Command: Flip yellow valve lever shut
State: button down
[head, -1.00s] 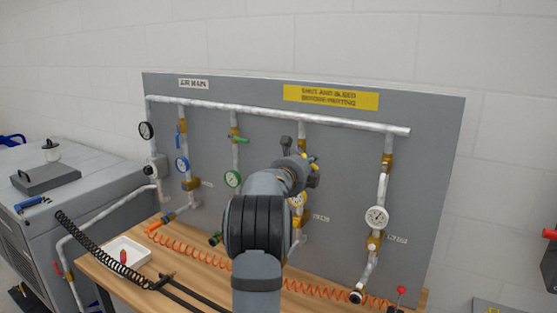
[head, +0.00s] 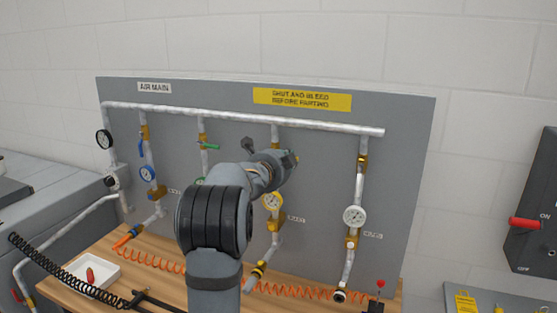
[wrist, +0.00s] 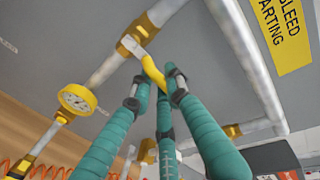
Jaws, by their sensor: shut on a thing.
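The yellow valve lever (wrist: 152,72) shows in the wrist view, running from a brass valve body (wrist: 133,44) on a grey pipe down between my fingertips. In the head view my gripper (head: 288,160) is at the yellow-gauge drop pipe, and my arm hides most of the lever and valve there. The yellow gauge (wrist: 77,98) sits lower on the same pipe.
The grey panel (head: 330,200) carries other drop pipes with a blue gauge (head: 147,174) and a white gauge (head: 354,215). A green lever (head: 209,146) is to the left. Orange hoses, a white tray (head: 82,284) and a black hose lie on the wooden bench.

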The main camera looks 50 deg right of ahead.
jog(key=shift+r, duration=0.1)
jog(key=c, duration=1.7)
grip_release()
jog(key=shift+c, duration=0.2)
jog(key=shift+a, duration=0.1)
jog(key=v, duration=1.2)
